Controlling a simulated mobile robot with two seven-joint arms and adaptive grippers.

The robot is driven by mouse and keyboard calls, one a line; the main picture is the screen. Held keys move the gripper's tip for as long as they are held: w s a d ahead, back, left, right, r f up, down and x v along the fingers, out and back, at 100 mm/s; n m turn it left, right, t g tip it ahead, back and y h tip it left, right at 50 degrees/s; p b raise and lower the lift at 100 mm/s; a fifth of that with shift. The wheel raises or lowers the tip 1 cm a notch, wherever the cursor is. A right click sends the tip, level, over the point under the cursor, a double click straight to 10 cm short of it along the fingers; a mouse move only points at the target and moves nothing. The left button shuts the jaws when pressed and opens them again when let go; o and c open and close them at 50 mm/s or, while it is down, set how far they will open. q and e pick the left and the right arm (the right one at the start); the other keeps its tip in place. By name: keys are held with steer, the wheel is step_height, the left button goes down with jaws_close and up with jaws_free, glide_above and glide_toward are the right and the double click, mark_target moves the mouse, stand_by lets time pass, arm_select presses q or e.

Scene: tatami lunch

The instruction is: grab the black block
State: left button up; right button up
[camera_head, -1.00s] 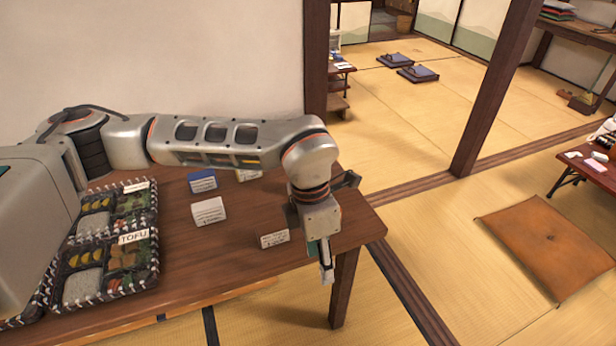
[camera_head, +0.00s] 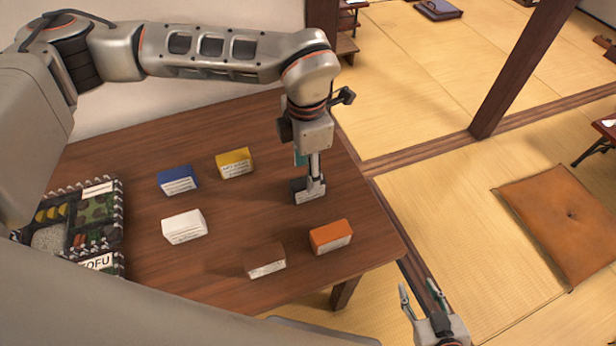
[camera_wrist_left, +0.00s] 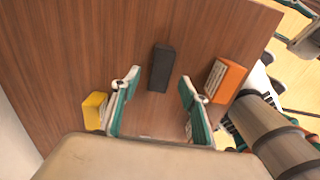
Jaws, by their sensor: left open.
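The black block (camera_head: 302,196) stands on the wooden table, partly hidden behind my left gripper (camera_head: 314,186). In the left wrist view the black block (camera_wrist_left: 161,68) shows whole, mostly ahead of the open fingers of my left gripper (camera_wrist_left: 159,81) and roughly centred across the gap. The fingers do not close on it; whether either touches it I cannot tell. My right gripper (camera_head: 420,291) is open and empty, off the table's front right corner.
Blue (camera_head: 178,180), yellow (camera_head: 234,162), white (camera_head: 184,226), brown (camera_head: 265,260) and orange (camera_head: 331,236) blocks stand around on the table (camera_head: 215,275). In the wrist view the yellow block (camera_wrist_left: 95,110) and orange block (camera_wrist_left: 226,79) flank the fingers. Woven-edged bento boxes (camera_head: 118,215) lie at left.

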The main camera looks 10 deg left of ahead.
arm_select(q)
steer(key=shift+s+f, duration=0.2)
steer(key=shift+f, duration=0.65)
steer(key=f, duration=0.5)
steer(key=shift+w+d, duration=0.1)
steer(key=shift+w, duration=0.1)
steer(key=c, duration=1.2)
